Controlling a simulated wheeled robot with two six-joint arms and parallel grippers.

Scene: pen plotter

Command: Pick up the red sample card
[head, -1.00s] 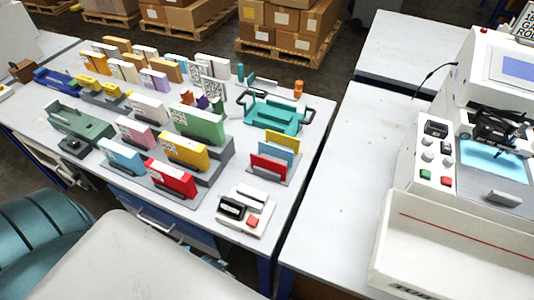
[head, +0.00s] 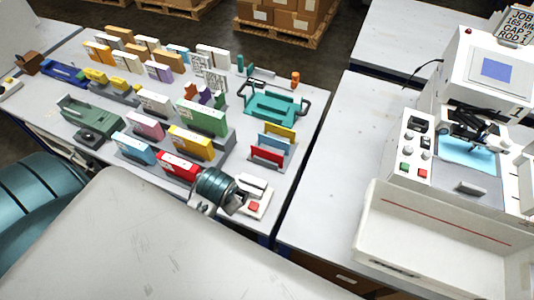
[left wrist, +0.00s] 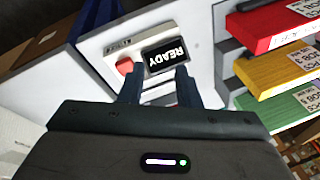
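The red sample card (head: 266,154) stands upright in the front slot of a small grey rack, with a blue card (head: 274,142) and a yellow card (head: 281,131) behind it. My left arm reaches in front of the rack, over the white device with the red button (head: 254,207). My left gripper (left wrist: 158,88) is open and empty in the left wrist view, its fingers above that device, whose screen (left wrist: 165,57) reads READY. In the head view its fingertips are hidden. The red card does not show in the left wrist view. My right gripper is not in view.
A red box (head: 176,166) stands in a stepped stand left of my arm, with yellow (head: 190,143) and green boxes behind. A teal frame (head: 272,108) is behind the card rack. The plotter (head: 450,165) stands on the right table, which has bare room on its left.

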